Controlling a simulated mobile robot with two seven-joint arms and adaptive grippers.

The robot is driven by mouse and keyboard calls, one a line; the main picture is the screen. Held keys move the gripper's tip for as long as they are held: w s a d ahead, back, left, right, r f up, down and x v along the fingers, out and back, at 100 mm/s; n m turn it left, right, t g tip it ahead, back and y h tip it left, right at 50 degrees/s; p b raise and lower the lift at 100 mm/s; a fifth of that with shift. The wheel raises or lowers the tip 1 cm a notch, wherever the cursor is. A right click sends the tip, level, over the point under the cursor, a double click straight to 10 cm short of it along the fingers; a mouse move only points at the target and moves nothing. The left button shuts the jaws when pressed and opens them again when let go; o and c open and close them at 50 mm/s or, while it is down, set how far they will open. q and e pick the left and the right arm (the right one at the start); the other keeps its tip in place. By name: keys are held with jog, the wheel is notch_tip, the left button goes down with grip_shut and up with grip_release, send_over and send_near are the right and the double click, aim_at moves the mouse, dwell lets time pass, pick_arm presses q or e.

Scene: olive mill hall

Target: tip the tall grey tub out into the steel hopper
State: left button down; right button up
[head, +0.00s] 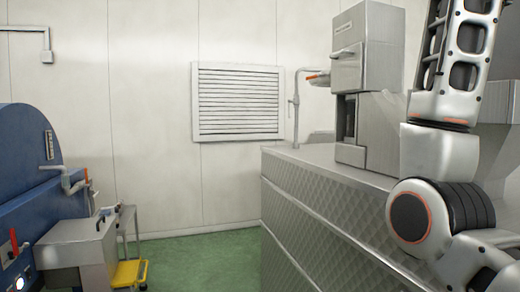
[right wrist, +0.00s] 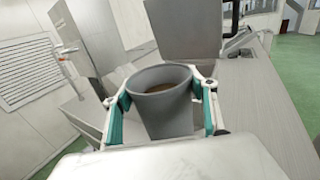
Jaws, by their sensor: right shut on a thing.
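The tall grey tub (right wrist: 168,116) shows in the right wrist view, with brown contents visible inside its open mouth. My right gripper (right wrist: 162,98) is shut on it, with a teal-padded finger against each side. The tub's lower part is hidden behind the gripper body. In the head view my right arm stands at the right edge, and neither its gripper nor the tub shows. A steel box-shaped vessel (head: 78,252) stands by the blue machine at lower left; I cannot tell whether it is the hopper. My left gripper is not in view.
A long steel-clad counter (head: 310,215) fills the right side, with a steel machine (head: 366,50) and a tap pipe (head: 296,105) on it. A blue machine (head: 40,205) and a yellow step (head: 130,272) stand at left. Green floor (head: 205,262) between them is clear.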

jog(key=shift+s+a+f, duration=0.1)
jog(key=shift+a+f, duration=0.15)
jog(key=shift+a, duration=0.05)
jog(key=w+f, duration=0.7)
jog(key=f, duration=0.5)
jog(key=w+f, duration=0.6)
jog(key=f, duration=0.5)
jog(key=a+f+n+t+y, duration=0.2)
jog(key=a+f+y, duration=0.15)
jog(key=f, duration=1.55)
jog(key=s+a+f+n+t+y, duration=0.1)
jog(key=s+a+f, duration=0.2)
jog(key=f, duration=0.4)
jog(key=s+a+f+n+y, duration=0.1)
jog(key=s+a+f, duration=0.2)
jog(key=f, duration=0.3)
jog(key=s+a+f+n+t+y, duration=0.1)
jog(key=s+a+f+y, duration=0.15)
jog(key=f, duration=0.45)
jog(key=s+a+f+n+y, duration=0.1)
jog(key=s+a+f+y, duration=0.1)
jog(key=s+a+f, duration=0.2)
jog(key=s+a+f+n+y, duration=0.2)
jog(key=s+f, duration=0.3)
jog(key=s, duration=0.6)
jog(key=shift+s+a+f+n+t, duration=0.2)
jog(key=shift+a+f+n+t, duration=0.15)
jog(key=shift+a, duration=0.5)
